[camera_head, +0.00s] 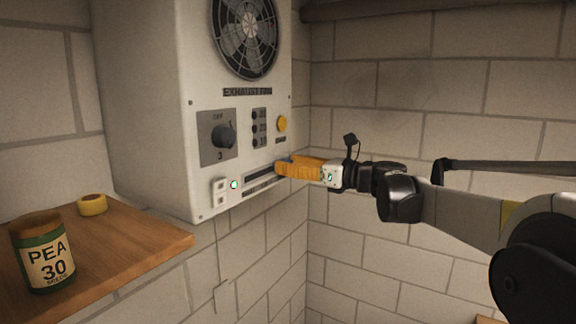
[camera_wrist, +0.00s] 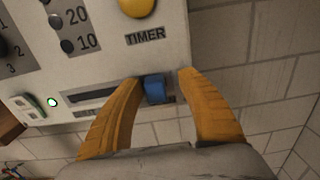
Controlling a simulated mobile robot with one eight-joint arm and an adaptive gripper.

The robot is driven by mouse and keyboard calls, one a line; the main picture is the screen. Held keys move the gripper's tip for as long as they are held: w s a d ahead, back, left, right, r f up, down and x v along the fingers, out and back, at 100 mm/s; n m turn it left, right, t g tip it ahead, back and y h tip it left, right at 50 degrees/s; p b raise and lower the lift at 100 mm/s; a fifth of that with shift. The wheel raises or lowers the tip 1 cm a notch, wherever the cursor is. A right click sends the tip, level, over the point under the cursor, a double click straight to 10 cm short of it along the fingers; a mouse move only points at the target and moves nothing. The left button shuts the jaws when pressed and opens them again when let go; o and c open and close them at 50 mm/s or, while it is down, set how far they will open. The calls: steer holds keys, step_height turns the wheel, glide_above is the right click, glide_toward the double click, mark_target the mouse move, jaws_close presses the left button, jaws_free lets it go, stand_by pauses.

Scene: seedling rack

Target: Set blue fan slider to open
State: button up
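The blue slider (camera_wrist: 155,88) sits at the right end of a dark horizontal slot (camera_wrist: 95,95) low on the white exhaust fan box (camera_head: 150,90). My gripper (camera_wrist: 161,78) has its two orange fingers apart, with the slider between them, close to the left finger. Clear space shows between the slider and the right finger. I cannot tell whether the left finger touches the slider. In the head view my gripper (camera_head: 280,168) reaches the lower right of the panel, and its fingers hide the slider.
Above the slot are a yellow timer button (camera_head: 282,123), several small black buttons (camera_head: 259,128) and a dark knob (camera_head: 223,136). A lit indicator (camera_head: 234,184) and a rocker switch (camera_head: 220,191) are left of it. A wooden shelf (camera_head: 130,250) bears a green can (camera_head: 43,255) and a yellow ring (camera_head: 92,205).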

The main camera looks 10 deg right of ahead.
steer(key=shift+s, duration=0.1)
steer(key=v, duration=1.2)
steer(key=s+a+f+n+g+h+b, duration=0.1)
steer(key=s+a+f+n+h+b, duration=0.25)
steer(key=f, duration=0.55)
steer(key=s+a+f+n+g+b, duration=0.1)
steer(key=s+f+n+b, duration=0.2)
steer(key=s+f+b, duration=0.35)
steer(key=s+a+f+n+g+h+b, duration=0.1)
steer(key=s+a+f+n+h+b, duration=0.3)
steer(key=f, duration=0.8)
steer(key=s+d+f+n+h+b, duration=0.2)
steer(key=s+f+n+b, duration=0.3)
steer(key=f, duration=0.6)
steer(key=s+d+f+n+h+b, duration=0.2)
steer(key=s+d+f+n+b, duration=0.2)
steer(key=f, duration=0.6)
steer(key=s+d+f+n+h+b, duration=0.2)
steer(key=s+f+n+b, duration=0.4)
steer(key=f, duration=0.5)
steer(key=s+d+b, duration=0.1)
steer(key=s+b, duration=0.1)
steer(key=b, duration=0.1)
steer(key=shift+d+f+g+h, duration=0.2)
steer(key=shift+f+g+h, duration=0.15)
steer(key=shift+g, duration=0.05)
